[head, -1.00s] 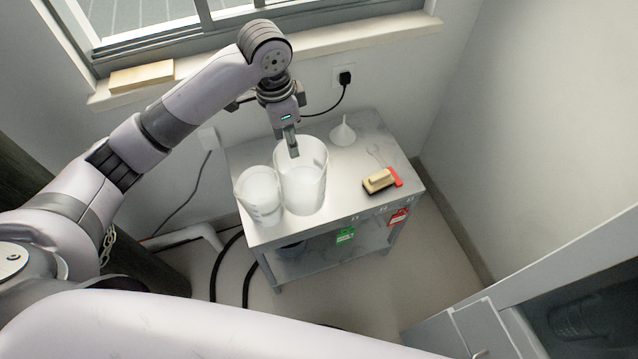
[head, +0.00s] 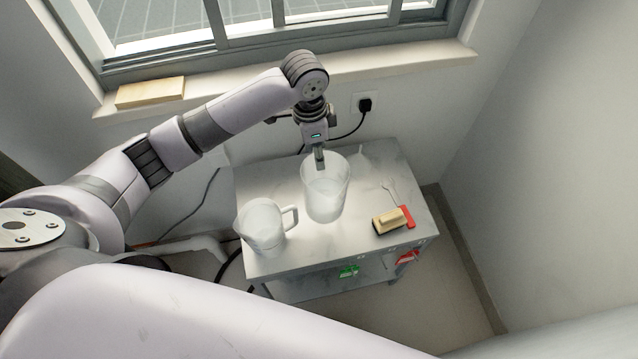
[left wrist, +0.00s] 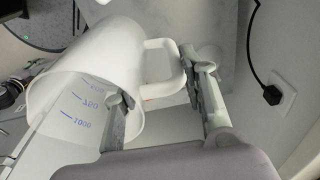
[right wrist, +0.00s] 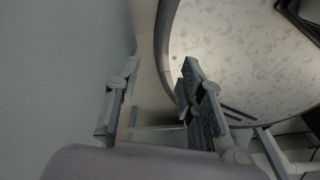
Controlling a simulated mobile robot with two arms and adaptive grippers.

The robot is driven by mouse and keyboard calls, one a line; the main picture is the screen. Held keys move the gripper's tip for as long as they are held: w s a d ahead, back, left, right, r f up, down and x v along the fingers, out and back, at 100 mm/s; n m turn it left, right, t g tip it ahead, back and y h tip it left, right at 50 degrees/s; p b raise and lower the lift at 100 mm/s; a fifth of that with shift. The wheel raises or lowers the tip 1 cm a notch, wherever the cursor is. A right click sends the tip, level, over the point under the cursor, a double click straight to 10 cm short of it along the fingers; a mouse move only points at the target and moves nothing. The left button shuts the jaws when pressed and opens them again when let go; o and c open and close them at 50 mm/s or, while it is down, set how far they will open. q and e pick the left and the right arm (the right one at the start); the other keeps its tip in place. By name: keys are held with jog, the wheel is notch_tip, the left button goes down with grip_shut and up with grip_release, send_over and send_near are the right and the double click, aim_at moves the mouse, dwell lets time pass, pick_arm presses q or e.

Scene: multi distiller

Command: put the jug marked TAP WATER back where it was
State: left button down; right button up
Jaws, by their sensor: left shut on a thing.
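Two translucent white jugs are at the steel table in the head view. The rear, larger jug (head: 326,192) is at my left gripper (head: 320,160). In the left wrist view this jug (left wrist: 85,65) is tilted in the picture and shows blue graduation marks. Its handle lies between the fingers of my left gripper (left wrist: 160,105), one finger inside the rim. The other jug (head: 262,230) stands apart, front left, handle to the right. No TAP WATER lettering is readable on either. My right gripper (right wrist: 155,95) is open and empty, seen only in its wrist view.
Green (head: 349,271) and red (head: 407,258) tags hang at the front. A wall and window sill stand behind.

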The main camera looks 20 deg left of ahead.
aim_at(317, 181)
pick_arm(q)
notch_tip(317, 181, down, 7)
jog(key=shift+w+f, duration=0.1)
jog(key=shift+f, duration=0.65)
notch_tip(317, 181, down, 4)
pick_arm(e)
jog(key=shift+w+r, duration=0.3)
jog(key=shift+w, duration=0.4)
pick_arm(q)
jog(key=shift+f, duration=0.1)
jog(key=c, duration=1.4)
grip_release()
jog(key=o, duration=0.4)
